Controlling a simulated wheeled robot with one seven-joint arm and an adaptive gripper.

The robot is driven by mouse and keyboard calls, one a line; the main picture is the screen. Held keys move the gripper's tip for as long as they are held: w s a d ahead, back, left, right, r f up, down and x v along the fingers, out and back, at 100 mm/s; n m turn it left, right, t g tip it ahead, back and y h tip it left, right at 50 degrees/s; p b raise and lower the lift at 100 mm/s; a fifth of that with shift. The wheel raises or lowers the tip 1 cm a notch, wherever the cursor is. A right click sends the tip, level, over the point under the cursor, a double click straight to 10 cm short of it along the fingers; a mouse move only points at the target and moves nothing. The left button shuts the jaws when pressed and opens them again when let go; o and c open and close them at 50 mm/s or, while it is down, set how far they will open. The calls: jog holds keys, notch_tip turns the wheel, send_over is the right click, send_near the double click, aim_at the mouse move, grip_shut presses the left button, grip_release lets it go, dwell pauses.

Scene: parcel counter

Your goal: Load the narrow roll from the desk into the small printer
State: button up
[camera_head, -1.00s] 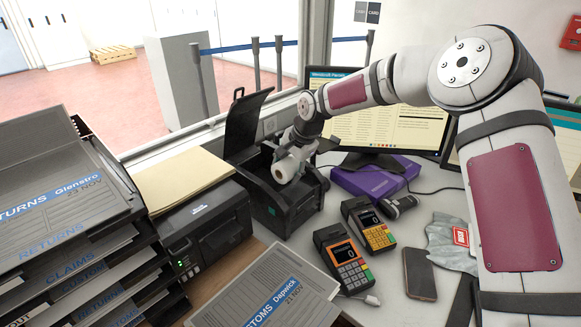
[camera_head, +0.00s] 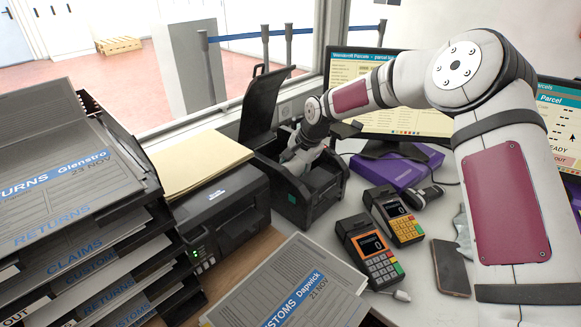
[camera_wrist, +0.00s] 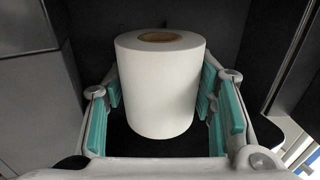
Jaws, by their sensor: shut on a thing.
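The small printer (camera_head: 318,200) stands open on the desk, its black lid (camera_head: 262,105) raised at the back left. My gripper (camera_head: 296,162) reaches down into its open bay. In the wrist view, the white narrow roll (camera_wrist: 160,90) with a brown core stands between the teal finger pads, and my gripper is shut on it. Dark walls of the bay surround the roll there. In the head view the roll is mostly hidden by my gripper and the printer's walls; I cannot tell whether it touches the bay floor.
A wider black printer (camera_head: 222,222) stands close on the left, with envelopes (camera_head: 195,165) on top. A purple box (camera_head: 400,170), two card terminals (camera_head: 372,255) and a phone (camera_head: 451,268) lie on the right. A tray stack (camera_head: 90,240) fills the left; a monitor (camera_head: 400,115) stands behind.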

aim_at(296, 162)
jog(key=shift+d+f, duration=0.1)
jog(key=shift+f, duration=0.2)
jog(key=o, duration=1.3)
jog(key=shift+f, duration=0.1)
jog(key=shift+s+d+f, duration=0.1)
jog(key=shift+f, duration=0.05)
jog(key=v, duration=0.7)
jog(key=shift+r, duration=0.25)
jog(key=shift+a+r, duration=0.2)
jog(key=shift+r, duration=0.25)
